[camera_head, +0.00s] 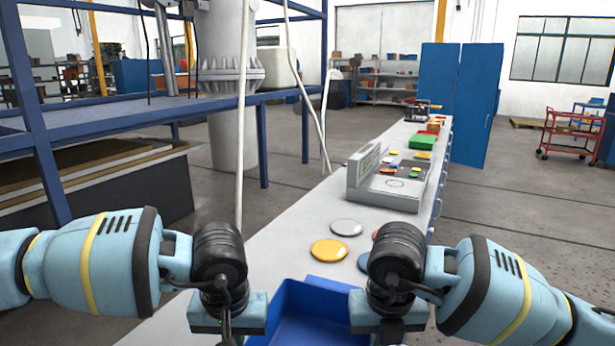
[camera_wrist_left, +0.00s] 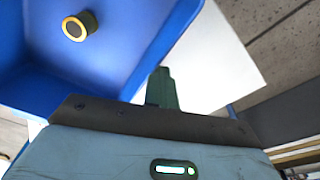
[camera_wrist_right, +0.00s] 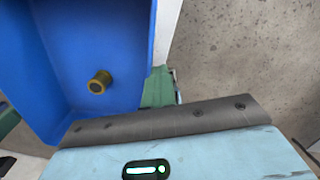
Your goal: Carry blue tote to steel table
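The blue tote (camera_head: 310,312) is at the bottom middle of the head view, between my two grippers, over the near end of a long pale table (camera_head: 285,235). It also shows in the left wrist view (camera_wrist_left: 120,60) and the right wrist view (camera_wrist_right: 115,35), with a brass-rimmed dark cylinder (camera_wrist_left: 80,26) inside. My left gripper (camera_wrist_left: 162,88) and right gripper (camera_wrist_right: 158,86) are each at a tote wall, a green finger showing just outside the rim. Whether they grip the walls is hidden. I cannot tell whether the tote touches the table, or whether this is the steel table.
A yellow disc (camera_head: 329,250) and a grey disc (camera_head: 346,227) lie beyond the tote. A grey tray-like fixture (camera_head: 385,195) stands farther along, with a green block (camera_head: 423,141) behind it. A blue rack (camera_head: 150,133) is left; open floor (camera_head: 520,240) is right.

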